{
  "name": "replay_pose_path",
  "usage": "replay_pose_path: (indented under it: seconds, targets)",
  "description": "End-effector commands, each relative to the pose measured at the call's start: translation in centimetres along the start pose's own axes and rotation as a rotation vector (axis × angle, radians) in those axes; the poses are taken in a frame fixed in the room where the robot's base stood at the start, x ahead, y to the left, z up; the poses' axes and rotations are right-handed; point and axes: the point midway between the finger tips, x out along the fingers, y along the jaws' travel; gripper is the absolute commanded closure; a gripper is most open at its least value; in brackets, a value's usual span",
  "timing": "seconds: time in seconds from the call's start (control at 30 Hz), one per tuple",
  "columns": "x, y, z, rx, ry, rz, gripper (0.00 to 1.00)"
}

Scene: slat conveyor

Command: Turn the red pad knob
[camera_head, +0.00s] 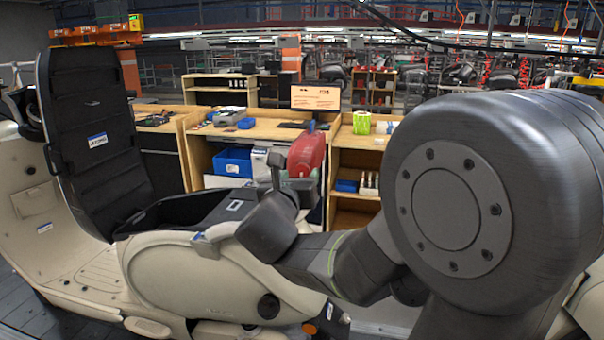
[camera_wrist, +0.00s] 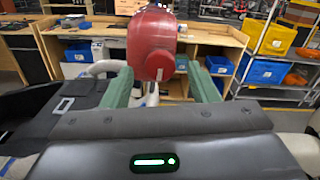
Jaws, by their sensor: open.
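The red pad knob (camera_head: 306,150) is a rounded red body above the cream scooter, near the middle of the head view. In the wrist view the red pad knob (camera_wrist: 152,32) fills the top centre, with a round red disc on its lower front. My gripper (camera_head: 293,180) is right beside its lower part in the head view. In the wrist view my gripper (camera_wrist: 160,70) is open, one green finger to each side of the disc. Gaps show between the fingers and the red surface. How deep the fingers reach is hard to tell.
A cream scooter body (camera_head: 190,270) with a raised black seat (camera_head: 85,130) lies below and left of my arm. Wooden workbenches (camera_head: 255,132) with a blue bin (camera_head: 233,162) and a monitor (camera_head: 315,97) stand behind. A metal shelf with a yellow bin (camera_wrist: 277,40) is at right.

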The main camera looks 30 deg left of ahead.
Motion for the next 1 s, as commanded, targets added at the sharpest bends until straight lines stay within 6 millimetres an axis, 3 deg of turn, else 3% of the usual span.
replay_pose_path:
  seconds: [0.4,0.63,1.0]
  targets:
    - [0.74,-0.01,-0.03,0.0,0.0,0.0,0.46]
    - [0.72,-0.01,-0.03,0.0,0.0,0.0,0.91]
    - [0.71,0.07,-0.36,0.056,-0.002,0.0,0.91]
